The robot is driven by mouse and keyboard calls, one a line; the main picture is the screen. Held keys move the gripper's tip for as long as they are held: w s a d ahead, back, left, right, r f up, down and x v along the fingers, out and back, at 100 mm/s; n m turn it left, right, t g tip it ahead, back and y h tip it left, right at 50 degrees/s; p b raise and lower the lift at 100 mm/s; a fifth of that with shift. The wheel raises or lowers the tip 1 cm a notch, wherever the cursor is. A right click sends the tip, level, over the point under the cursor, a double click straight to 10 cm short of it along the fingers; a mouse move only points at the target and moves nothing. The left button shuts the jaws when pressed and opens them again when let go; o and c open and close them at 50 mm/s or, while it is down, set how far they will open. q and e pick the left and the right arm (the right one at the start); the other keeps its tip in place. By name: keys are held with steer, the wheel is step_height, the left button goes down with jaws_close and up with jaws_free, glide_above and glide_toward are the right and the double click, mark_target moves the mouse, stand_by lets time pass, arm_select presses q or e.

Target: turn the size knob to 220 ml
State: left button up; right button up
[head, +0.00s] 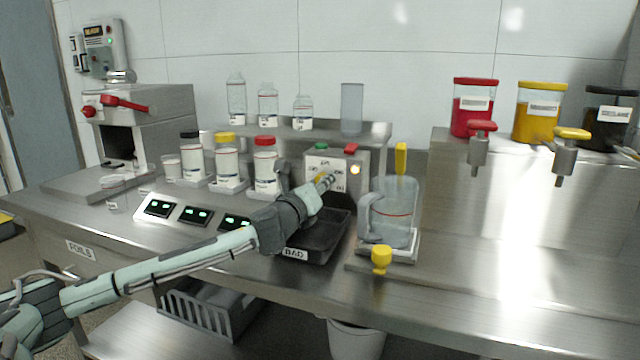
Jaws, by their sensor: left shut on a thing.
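The dispenser box (350,188) is a small grey unit at the centre of the bench, with a pale dial face (321,163), a red part on top and a lit yellow lamp. My left gripper (323,184) reaches up from the lower left to the front of this box. Its fingers are shut on the size knob at the dial face. The fingers hide most of the knob and some of the dial marks, so I cannot read the setting. My right gripper is not in view.
A black tray (327,240) lies under my left gripper. A clear jug (396,215) stands on a scale just right of the box. Several lidded bottles (227,163) stand to the left, with lit displays (197,215) in front.

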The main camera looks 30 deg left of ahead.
arm_select(q)
steer(key=shift+f, duration=0.1)
steer(key=o, duration=0.9)
steer(key=v, duration=1)
steer(key=shift+s, duration=0.25)
steer(key=shift+v, duration=0.85)
